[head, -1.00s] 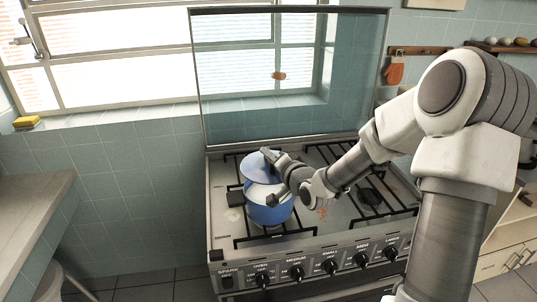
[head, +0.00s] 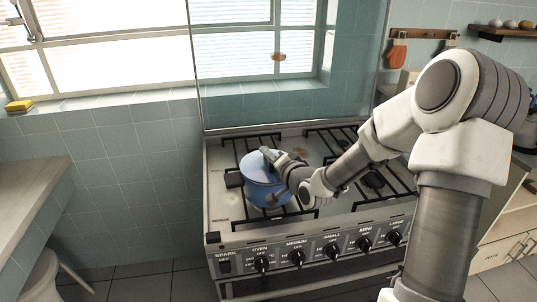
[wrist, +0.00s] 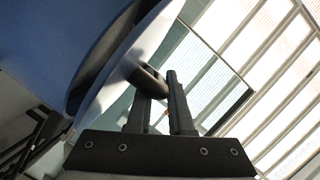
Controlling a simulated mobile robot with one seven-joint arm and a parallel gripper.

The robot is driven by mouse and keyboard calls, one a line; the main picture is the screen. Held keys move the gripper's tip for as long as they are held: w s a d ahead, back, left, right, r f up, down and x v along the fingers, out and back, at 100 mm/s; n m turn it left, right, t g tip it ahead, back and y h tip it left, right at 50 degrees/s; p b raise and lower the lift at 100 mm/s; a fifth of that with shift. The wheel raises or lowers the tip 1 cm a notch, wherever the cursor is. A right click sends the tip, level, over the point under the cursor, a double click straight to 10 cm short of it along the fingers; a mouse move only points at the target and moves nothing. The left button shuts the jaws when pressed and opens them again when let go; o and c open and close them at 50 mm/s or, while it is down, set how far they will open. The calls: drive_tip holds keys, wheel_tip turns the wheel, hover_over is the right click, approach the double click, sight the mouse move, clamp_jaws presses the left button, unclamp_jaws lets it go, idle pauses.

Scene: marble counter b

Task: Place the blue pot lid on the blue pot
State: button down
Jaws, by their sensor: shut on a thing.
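The blue pot (head: 264,194) stands on the left part of the stove. The blue pot lid (head: 256,167) is over its mouth, and no white interior shows between them in the head view. My gripper (head: 269,155) is at the top of the lid, shut on its knob. In the wrist view, the pot (wrist: 45,40) fills the upper left, and the pale lid (wrist: 125,62) lies beside a dark gap along the rim. My fingers (wrist: 165,95) are around the lid's dark knob there. I cannot tell whether the lid is fully seated.
The stove (head: 228,207) has black grates, front knobs and a raised glass cover (head: 290,70) behind. A counter (head: 30,195) is at the left. A yellow sponge (head: 19,105) lies on the window sill. My arm covers part of the right burners.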

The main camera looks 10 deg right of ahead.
drive_tip(key=shift+f+b, duration=0.55)
drive_tip(key=c, duration=0.7)
unclamp_jaws()
drive_tip(key=shift+c, duration=0.2)
drive_tip(key=shift+s+f, duration=0.1)
